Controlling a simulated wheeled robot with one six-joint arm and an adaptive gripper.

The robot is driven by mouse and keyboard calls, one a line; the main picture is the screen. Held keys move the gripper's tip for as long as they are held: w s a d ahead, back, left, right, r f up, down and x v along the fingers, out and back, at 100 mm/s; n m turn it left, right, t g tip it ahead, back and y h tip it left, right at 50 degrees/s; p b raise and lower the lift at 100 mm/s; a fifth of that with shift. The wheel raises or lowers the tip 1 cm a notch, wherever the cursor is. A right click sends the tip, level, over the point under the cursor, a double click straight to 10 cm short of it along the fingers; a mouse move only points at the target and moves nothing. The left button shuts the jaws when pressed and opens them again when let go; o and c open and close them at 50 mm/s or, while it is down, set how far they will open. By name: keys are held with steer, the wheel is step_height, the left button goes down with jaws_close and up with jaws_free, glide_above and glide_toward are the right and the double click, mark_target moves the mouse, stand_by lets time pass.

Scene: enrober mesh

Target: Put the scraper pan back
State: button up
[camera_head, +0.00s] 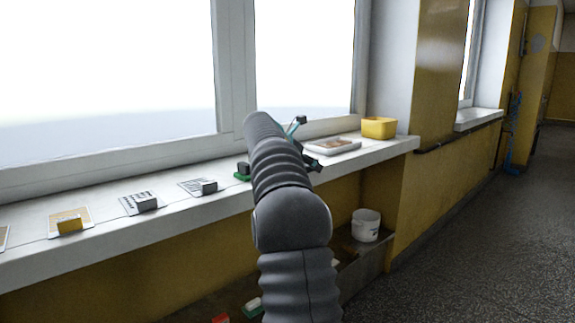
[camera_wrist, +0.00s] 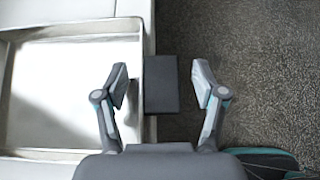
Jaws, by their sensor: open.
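A shallow, pale metal pan (camera_wrist: 75,28) with a raised rim fills the left of the wrist view. A dark rectangular block (camera_wrist: 161,84), like a handle, lies at its right rim, over the sill's edge; I cannot tell if it is fixed to the pan. My gripper (camera_wrist: 160,78) is open, one finger on each side of this block, with gaps visible. In the head view a shallow white tray (camera_head: 345,145) with a brownish inside lies on the sill, probably the same pan. My arm partly hides the area beside it.
A yellow tub (camera_head: 379,127) stands right of the tray on the white window sill (camera_head: 100,241). A white bucket (camera_head: 366,225) stands below. The floor at right is clear.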

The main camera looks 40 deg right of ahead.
jaws_close()
steer(key=shift+r, duration=0.1)
stand_by(0.3)
step_height(320, 180, up, 8)
steer(key=shift+w+d+r, duration=0.1)
steer(key=shift+r, duration=0.8)
